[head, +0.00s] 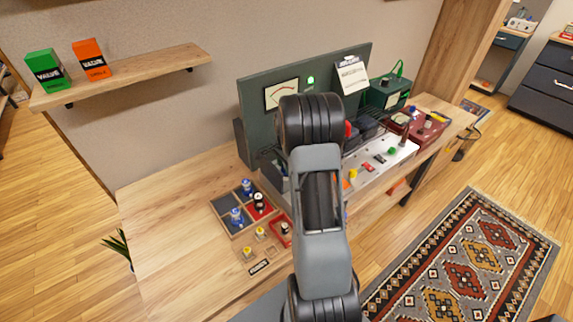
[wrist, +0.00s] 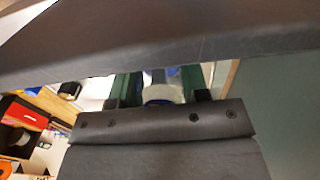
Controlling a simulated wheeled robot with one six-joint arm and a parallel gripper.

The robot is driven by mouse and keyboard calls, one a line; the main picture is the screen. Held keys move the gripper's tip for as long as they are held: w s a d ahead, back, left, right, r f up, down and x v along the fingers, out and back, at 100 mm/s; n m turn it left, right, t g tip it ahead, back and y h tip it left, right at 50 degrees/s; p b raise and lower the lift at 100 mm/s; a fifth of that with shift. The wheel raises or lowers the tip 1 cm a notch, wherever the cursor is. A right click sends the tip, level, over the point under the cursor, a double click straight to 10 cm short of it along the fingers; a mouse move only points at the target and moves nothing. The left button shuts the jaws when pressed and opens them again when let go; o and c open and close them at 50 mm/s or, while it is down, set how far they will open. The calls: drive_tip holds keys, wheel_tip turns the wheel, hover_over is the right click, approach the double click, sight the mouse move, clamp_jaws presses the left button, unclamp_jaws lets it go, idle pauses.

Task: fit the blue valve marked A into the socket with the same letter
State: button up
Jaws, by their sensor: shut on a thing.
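My gripper (wrist: 159,88) shows in the wrist view, with its two green fingers shut on a pale, blue-topped piece, the blue valve (wrist: 160,94). Its letter cannot be read. In the head view my arm covers the middle, so the gripper and the held valve are hidden there. Two other blue-topped valves (head: 236,216) stand in a wooden compartment tray (head: 226,206) on the bench. A white panel (head: 400,150) with coloured parts lies right of my arm. I cannot make out socket letters, nor whether the held valve touches a socket.
A dark green amp panel (head: 256,72) with a meter stands at the back of the bench (head: 160,215). A green box (head: 388,92) and a red case (head: 430,128) stand right. Small yellow pieces (head: 247,252) lie in front of the tray. The bench's left end is clear.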

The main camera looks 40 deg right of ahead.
drive_tip(key=shift+f+b, duration=0.4)
drive_tip(key=shift+f, duration=0.2)
drive_tip(key=o, duration=1)
drive_tip(key=shift+r, duration=0.1)
wheel_tip(320, 180, up, 14)
drive_tip(key=shift+f, duration=0.2)
idle(0.4)
